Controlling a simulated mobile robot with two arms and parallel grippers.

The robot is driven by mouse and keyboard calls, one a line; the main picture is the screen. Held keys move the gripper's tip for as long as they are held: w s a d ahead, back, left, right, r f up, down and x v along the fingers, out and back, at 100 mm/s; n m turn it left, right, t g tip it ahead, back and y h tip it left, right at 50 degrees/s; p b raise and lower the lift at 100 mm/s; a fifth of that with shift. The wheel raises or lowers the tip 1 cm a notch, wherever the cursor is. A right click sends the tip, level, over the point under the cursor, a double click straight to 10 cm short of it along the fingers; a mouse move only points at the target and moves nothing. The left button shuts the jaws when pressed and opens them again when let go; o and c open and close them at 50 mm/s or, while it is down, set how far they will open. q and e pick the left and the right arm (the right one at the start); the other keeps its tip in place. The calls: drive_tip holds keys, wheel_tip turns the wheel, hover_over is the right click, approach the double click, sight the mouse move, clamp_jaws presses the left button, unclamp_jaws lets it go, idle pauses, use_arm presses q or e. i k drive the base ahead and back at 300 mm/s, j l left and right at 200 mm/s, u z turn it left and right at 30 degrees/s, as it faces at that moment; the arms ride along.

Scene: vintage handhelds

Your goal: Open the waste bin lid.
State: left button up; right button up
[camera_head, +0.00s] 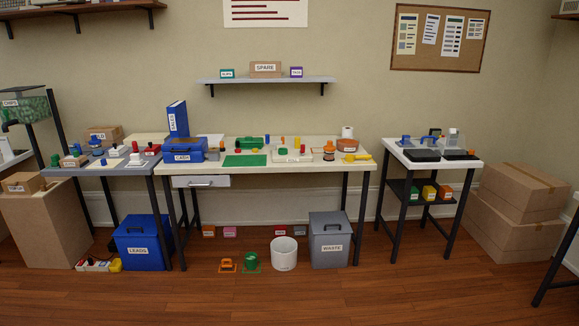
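The waste bin (325,259) is a grey box with a white label reading WASTE. It stands on the wooden floor under the right end of the long middle table. Its grey lid (320,219) lies closed on top, with a dark handle near the front. The front of the bin faces me and nothing covers it. Neither of my grippers is in view.
A white bucket (284,255) stands just left of the bin. The table's right front leg (358,225) is close on its right. A blue bin (140,254) labelled LEADS stands farther left. The floor (330,300) in front is clear.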

sight(322, 223)
drive_tip(key=i+z, duration=0.1)
drive_tip(key=i, duration=0.6)
drive_tip(key=i+j+z, duration=0.1)
drive_tip(key=i, duration=0.65)
drive_tip(key=i+j+z, duration=0.1)
drive_tip(key=i, duration=0.6)
